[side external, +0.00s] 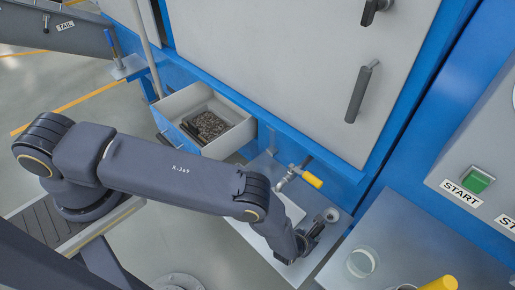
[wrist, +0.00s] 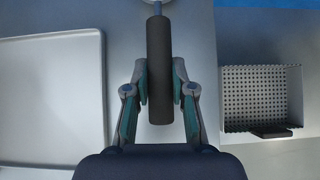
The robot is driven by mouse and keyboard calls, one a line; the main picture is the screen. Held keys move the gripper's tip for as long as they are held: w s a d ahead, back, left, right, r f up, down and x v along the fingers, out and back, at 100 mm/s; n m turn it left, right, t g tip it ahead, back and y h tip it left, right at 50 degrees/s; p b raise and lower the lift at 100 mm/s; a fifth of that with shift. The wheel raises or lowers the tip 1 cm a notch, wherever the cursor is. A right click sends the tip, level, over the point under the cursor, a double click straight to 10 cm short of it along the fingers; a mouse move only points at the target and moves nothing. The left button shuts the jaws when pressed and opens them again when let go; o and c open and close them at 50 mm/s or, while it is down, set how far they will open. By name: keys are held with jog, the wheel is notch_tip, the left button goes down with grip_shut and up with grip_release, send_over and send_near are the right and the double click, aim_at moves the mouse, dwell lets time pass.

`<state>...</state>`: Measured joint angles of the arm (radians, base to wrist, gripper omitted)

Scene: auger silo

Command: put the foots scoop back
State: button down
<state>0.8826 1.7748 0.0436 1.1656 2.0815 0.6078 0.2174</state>
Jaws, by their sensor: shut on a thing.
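The foots scoop has a dark round handle (wrist: 159,50) and a small pale metal bowl at its far end, cut off by the top edge of the wrist view. My gripper (wrist: 160,85) is shut on the handle, one finger on each side. The handle points straight away from my wrist. In the side external view my gripper (side external: 308,236) is low over the grey shelf at the machine's front, and the scoop's round bowl (side external: 332,214) shows just beyond it. I cannot tell whether the scoop touches the shelf.
A pale tray (wrist: 50,95) lies left of the scoop; a perforated box (wrist: 262,95) with a dark handle is at right. An open drawer (side external: 245,133) holds dark grains. A yellow-handled valve (side external: 312,180) juts out above the shelf. A glass jar (side external: 361,262) stands on the right-hand table.

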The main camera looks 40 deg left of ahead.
jog(key=c, duration=1)
grip_release()
jog(key=shift+f, duration=0.1)
